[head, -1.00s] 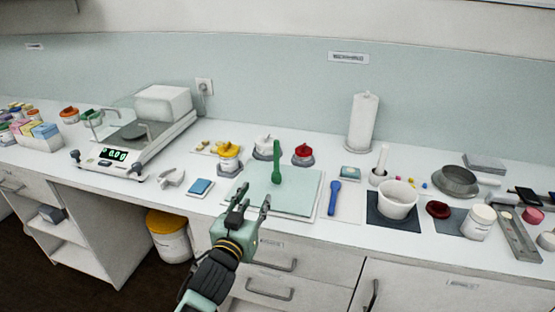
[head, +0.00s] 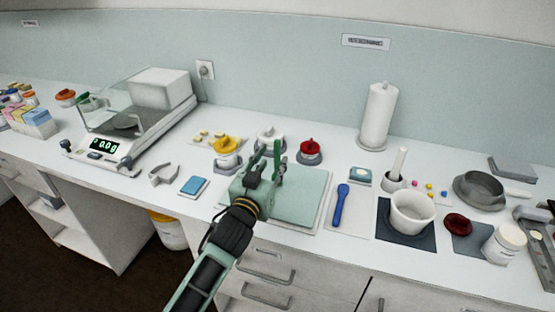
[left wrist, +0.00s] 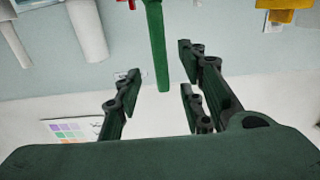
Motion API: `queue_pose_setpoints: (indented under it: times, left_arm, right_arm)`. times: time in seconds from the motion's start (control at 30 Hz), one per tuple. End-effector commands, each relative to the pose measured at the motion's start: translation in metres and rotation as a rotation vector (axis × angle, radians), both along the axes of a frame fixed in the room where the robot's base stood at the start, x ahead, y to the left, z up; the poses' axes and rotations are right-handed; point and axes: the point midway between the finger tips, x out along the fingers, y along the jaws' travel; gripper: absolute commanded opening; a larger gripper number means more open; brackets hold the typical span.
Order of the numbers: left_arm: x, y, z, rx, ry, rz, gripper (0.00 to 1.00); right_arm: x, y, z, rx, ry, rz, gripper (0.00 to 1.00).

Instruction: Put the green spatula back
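The green spatula (head: 277,150) is at the back of the pale green mat (head: 303,204), partly hidden by my left gripper. My left gripper (head: 268,163) is over the mat, with its fingers apart at the spatula. In the left wrist view the spatula's long green shaft (left wrist: 157,45) comes down from the top edge, and its lower end lies between the open fingers (left wrist: 158,88). Clear space shows on both sides of it, so I see no grip. The blue spatula (head: 341,205) lies on a white mat (head: 358,218) to the right. My right gripper is not in view.
Behind the mat stand yellow-topped (head: 226,152) and red-topped (head: 310,151) jars. A balance (head: 105,150) is at left. A white beaker (head: 411,212) on a dark mat and a pan (head: 478,190) are at right. A paper roll (head: 378,115) stands at the back.

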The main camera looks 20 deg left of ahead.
Motion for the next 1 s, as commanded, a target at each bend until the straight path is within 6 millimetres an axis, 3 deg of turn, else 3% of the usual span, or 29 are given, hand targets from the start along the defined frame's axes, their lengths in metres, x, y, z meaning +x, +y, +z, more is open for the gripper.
queue_pose_setpoints:
  times: [0.3, 0.67, 1.0]
  left_arm:
    - [0.040, 0.000, 0.003, 0.001, 0.000, 0.000, 0.37]
    - [0.047, -0.001, 0.001, -0.001, 0.000, -0.001, 0.37]
    - [0.047, 0.000, 0.001, -0.001, 0.000, 0.000, 0.07]
  right_arm:
    - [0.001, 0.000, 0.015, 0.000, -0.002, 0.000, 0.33]
    - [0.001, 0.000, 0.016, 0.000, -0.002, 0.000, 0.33]
    - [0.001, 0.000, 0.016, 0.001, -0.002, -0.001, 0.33]
